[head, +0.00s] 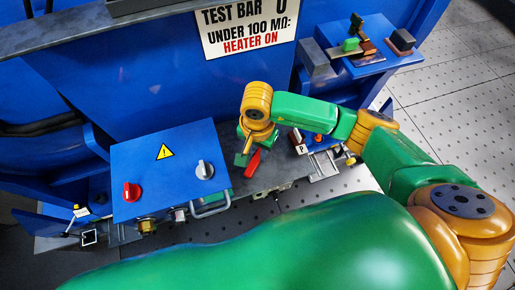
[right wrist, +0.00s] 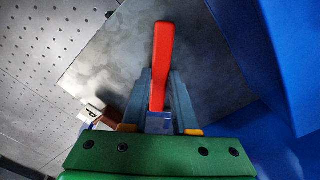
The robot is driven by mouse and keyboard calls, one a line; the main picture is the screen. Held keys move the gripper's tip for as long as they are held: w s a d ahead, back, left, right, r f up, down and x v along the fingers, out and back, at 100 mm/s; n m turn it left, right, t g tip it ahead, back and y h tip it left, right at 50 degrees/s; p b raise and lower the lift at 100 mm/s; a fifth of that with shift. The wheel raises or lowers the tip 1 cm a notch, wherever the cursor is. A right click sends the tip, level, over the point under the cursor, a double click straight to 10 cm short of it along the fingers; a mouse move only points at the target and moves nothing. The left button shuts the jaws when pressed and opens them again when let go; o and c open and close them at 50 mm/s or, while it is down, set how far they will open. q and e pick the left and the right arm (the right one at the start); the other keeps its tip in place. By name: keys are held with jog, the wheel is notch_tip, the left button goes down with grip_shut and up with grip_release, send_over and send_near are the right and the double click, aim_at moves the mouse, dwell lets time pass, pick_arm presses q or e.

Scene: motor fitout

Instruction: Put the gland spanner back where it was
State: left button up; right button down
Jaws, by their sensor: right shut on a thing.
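A red bar-shaped tool (head: 253,163), which I take to be the gland spanner, is over the grey bench top at the middle of the head view. My right gripper (head: 246,152) reaches down from above and is shut on it. In the right wrist view the red tool (right wrist: 162,55) stands out between the two dark fingers of the gripper (right wrist: 160,78), above the grey surface. Its lower end is hidden by the gripper. I cannot tell whether it touches the bench. My left gripper is not in view.
A blue box (head: 145,171) with a red knob, a grey knob and a warning triangle stands left of the gripper. A block marked P (head: 300,149) is to the right. A blue shelf (head: 375,65) holds small parts. A sign (head: 247,27) hangs behind.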

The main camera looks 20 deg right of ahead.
aim_at(258, 156)
jog(key=c, duration=1.1)
grip_release()
jog(key=shift+s, duration=0.15)
jog(key=o, duration=0.4)
jog(key=shift+r, duration=0.1)
notch_tip(258, 156, up, 12)
jog(key=shift+f+b, duration=0.1)
jog(key=shift+b, duration=0.7)
